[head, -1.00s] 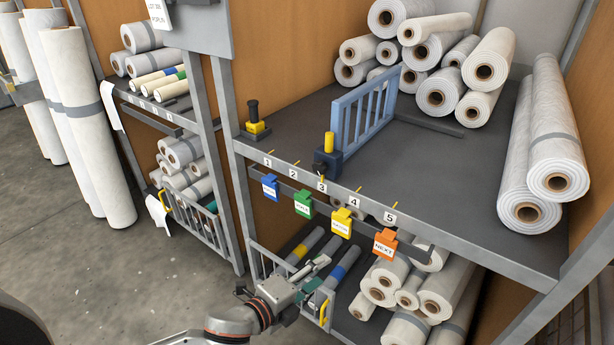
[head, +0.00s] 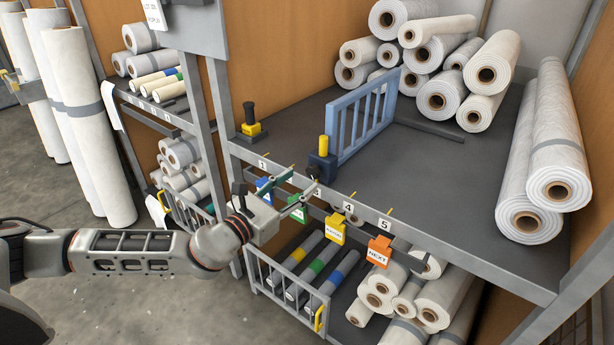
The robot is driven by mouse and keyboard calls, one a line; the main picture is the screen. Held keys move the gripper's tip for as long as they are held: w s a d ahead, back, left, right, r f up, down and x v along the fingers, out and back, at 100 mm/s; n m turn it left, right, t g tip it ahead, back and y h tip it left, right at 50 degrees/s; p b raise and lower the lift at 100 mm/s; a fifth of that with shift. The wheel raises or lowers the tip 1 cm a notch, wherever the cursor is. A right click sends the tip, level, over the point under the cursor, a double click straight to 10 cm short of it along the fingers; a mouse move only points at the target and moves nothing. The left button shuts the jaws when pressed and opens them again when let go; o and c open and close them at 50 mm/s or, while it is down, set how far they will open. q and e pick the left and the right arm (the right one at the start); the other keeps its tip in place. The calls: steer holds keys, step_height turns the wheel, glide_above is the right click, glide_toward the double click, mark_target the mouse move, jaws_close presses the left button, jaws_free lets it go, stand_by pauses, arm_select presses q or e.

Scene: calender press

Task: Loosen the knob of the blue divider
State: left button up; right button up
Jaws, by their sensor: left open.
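The blue divider (head: 368,116) is a barred panel standing upright on the grey shelf deck. At its front end is a dark blue clamp block (head: 321,168) with an upright yellow knob (head: 326,146). The block sits at the front rail near the number 3. My left gripper (head: 304,187) is open and empty, in front of the rail. Its fingers point toward the rail, below and slightly left of the knob, apart from it. They partly cover the blue and green tags and the numbers there. My right gripper is not in view.
A second clamp with a black knob (head: 249,116) stands at the left shelf corner. A yellow tag (head: 334,230) and an orange tag (head: 379,251) hang from the rail. White rolls (head: 440,96) lie at the back.

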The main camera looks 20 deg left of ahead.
mark_target(311, 174)
arm_select(q)
steer(key=shift+x, duration=2.1)
steer(key=c, duration=1.1)
